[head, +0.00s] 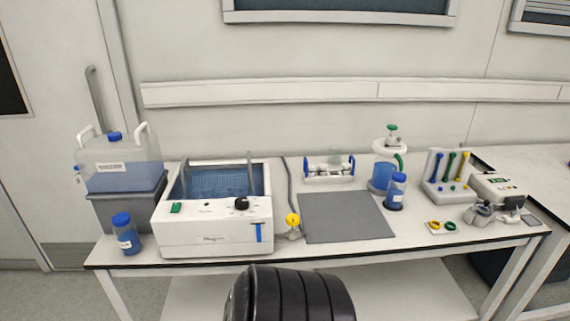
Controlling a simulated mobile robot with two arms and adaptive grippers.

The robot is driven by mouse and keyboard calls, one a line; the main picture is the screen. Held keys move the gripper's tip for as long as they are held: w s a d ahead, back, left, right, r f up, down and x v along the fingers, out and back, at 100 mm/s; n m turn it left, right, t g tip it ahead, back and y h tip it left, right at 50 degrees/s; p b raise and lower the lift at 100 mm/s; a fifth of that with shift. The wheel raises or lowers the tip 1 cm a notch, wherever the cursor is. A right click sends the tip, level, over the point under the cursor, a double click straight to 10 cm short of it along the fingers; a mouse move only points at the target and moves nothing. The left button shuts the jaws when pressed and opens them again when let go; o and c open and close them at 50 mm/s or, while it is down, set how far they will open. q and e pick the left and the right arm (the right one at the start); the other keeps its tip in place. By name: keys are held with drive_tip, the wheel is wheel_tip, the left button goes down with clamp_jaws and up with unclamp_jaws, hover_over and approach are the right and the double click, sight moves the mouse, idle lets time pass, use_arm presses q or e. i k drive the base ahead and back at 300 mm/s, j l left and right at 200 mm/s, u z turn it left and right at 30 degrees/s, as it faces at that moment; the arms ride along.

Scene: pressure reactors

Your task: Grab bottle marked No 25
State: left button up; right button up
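Two small blue-capped bottles with blue liquid and white labels stand on the bench in the head view. The left bottle (126,235) is at the bench's left front corner, beside the white water bath. The right bottle (396,191) stands right of the grey mat, just in front of a larger glass vessel. Both are upright. The writing on their labels is too small to read, so I cannot tell which is No 25. Neither of my grippers is in view.
A white water bath (210,228) and a large jug (120,165) on a grey block fill the left. A grey mat (346,217) lies bare mid-bench. The glass vessel (383,165) touches or nearly touches the right bottle. A coloured-tool rack (450,185) stands further right.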

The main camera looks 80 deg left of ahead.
sight(127, 237)
drive_tip(key=k+u, duration=0.15)
drive_tip(key=u, duration=0.3)
drive_tip(key=k+j+u, duration=0.1)
drive_tip(key=u, duration=0.4)
drive_tip(key=k+j+u, duration=0.1)
drive_tip(key=u, duration=0.35)
